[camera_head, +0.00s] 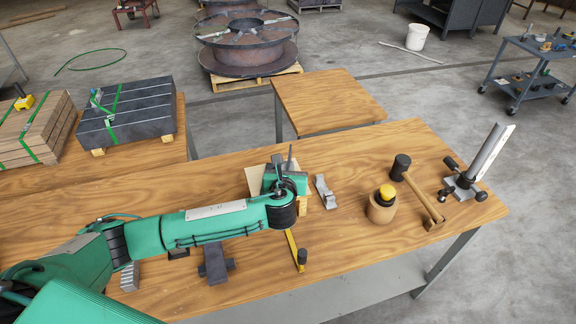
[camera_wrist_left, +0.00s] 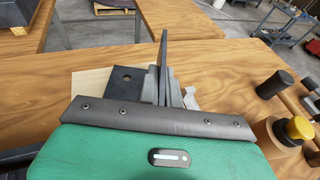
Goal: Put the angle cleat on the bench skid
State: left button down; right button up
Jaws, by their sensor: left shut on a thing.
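The angle cleat is a dark steel angle; its flat leg with a hole (camera_wrist_left: 112,86) and thin upright leg show in the left wrist view. In the head view only its upright tip (camera_head: 290,157) shows clearly. My left gripper (camera_head: 284,174) is shut on the cleat, with its grey fingers (camera_wrist_left: 162,88) either side of the upright leg. The bench skid (camera_head: 254,180) is a pale wooden platform on the bench, mostly hidden by my gripper. It also shows in the left wrist view (camera_wrist_left: 88,84), behind the cleat. I cannot tell whether the cleat touches it. My right gripper is out of view.
A grey metal bracket (camera_head: 325,191) lies just right of the skid. Further right are a wooden pot with a yellow top (camera_head: 382,205), a mallet (camera_head: 417,190) and a clamp-like stand (camera_head: 481,170). Free bench lies behind the bracket.

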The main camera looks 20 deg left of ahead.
pick_arm(q)
jog(key=c, duration=1.9)
grip_release()
jog(key=o, duration=0.3)
jog(key=b+v, duration=0.2)
jog(key=v, duration=1)
jog(key=shift+s, duration=0.1)
